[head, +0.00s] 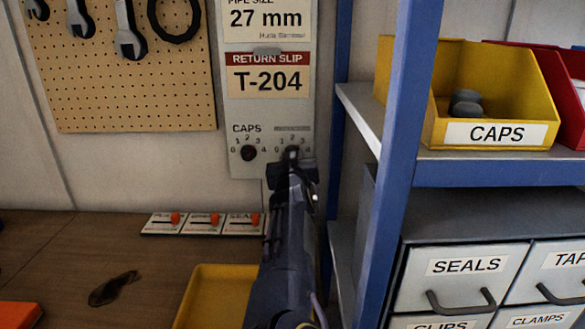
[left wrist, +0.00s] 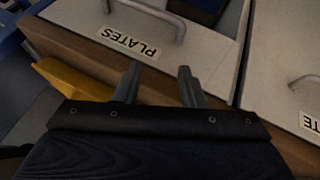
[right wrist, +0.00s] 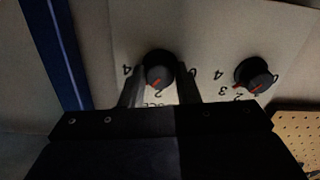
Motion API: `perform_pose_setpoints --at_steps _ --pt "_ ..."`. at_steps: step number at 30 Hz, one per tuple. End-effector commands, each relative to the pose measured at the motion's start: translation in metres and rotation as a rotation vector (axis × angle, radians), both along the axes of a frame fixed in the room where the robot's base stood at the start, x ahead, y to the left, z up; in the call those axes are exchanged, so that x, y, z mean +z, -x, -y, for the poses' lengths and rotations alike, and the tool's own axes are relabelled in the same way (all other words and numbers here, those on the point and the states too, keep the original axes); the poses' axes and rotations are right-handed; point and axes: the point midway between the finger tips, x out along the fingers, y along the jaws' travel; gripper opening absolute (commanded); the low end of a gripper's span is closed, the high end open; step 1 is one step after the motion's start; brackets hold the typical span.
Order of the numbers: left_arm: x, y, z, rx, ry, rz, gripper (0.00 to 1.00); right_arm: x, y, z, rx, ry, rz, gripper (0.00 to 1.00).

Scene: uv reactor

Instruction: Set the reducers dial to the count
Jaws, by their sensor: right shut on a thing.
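The reducers dial (right wrist: 158,72) is a black knob with a red pointer mark, on the pale panel (head: 268,112). In the head view my right gripper (head: 291,160) covers most of it, and its label is too small to read. In the right wrist view my right gripper (right wrist: 158,88) has its fingers closed on either side of this knob. The red mark points down toward the upside-down 2. My left gripper (left wrist: 157,82) is open and empty in front of a drawer labelled PLATES (left wrist: 130,42); it is not in the head view.
The CAPS dial (head: 248,153) is beside the held knob. The panel reads 27 mm and RETURN SLIP T-204. A blue-framed shelf (head: 400,90) with a yellow CAPS bin (head: 450,130) and drawers stands right. A yellow tray (head: 205,285) and small slider plates (head: 200,223) are on the bench.

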Motion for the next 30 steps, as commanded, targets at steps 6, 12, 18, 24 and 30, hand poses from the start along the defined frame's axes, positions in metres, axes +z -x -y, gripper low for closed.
perform_pose_setpoints --at_steps 6,12,18,24,30 --pt "-0.007 0.0 0.0 0.0 0.0 0.0 0.36 -0.001 -0.0001 -0.0004 0.001 -0.054 -0.001 0.06" --pt "-0.0074 -0.0001 0.0 0.0 0.0 0.0 0.36 -0.0002 -0.0001 -0.0003 0.0 -0.066 -0.001 0.06" --pt "-0.0072 0.0 0.0 0.0 0.0 0.0 0.36 -0.0001 0.0 -0.0003 0.0 -0.065 -0.002 0.06" --pt "-0.0073 0.0 -0.0001 0.0 0.0 0.0 0.36 -0.0001 -0.0001 -0.0003 0.0 -0.064 -0.001 0.47" --pt "-0.0073 0.0 -0.0001 0.0 0.0 0.0 0.36 -0.0001 -0.0001 -0.0002 0.0 -0.064 -0.001 0.51"
